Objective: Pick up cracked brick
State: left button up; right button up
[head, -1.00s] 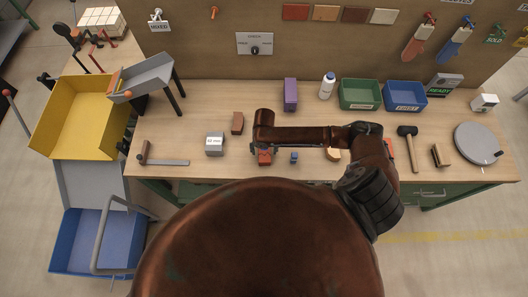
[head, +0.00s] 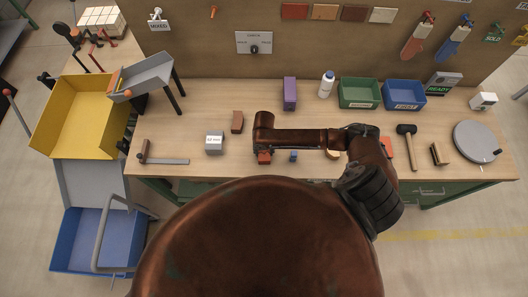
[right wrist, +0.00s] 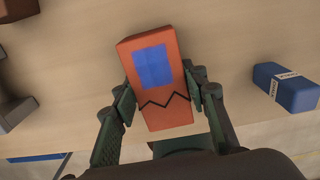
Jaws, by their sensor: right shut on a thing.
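The cracked brick (right wrist: 153,95) is orange-red, with a blue square on its face and a black zigzag crack line across it. It also shows in the head view as a small red end (head: 264,158) under my right arm. My right gripper (right wrist: 163,96) is shut on it, with one finger at each long side. In the head view my right gripper (head: 263,149) is at the bench's front part, mostly hidden by the arm. I cannot tell if the brick touches the bench. My left gripper is not in view.
A small blue block (right wrist: 287,88) lies right of the brick. A brown brick (head: 237,122) and a grey labelled block (head: 214,144) are to the left. Green (head: 359,106) and blue (head: 405,107) bins, a purple block (head: 290,94) and a white bottle (head: 327,85) stand behind.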

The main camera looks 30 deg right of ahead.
grip_shut()
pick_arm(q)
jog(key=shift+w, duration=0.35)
pick_arm(e)
jog(key=shift+w, duration=0.1)
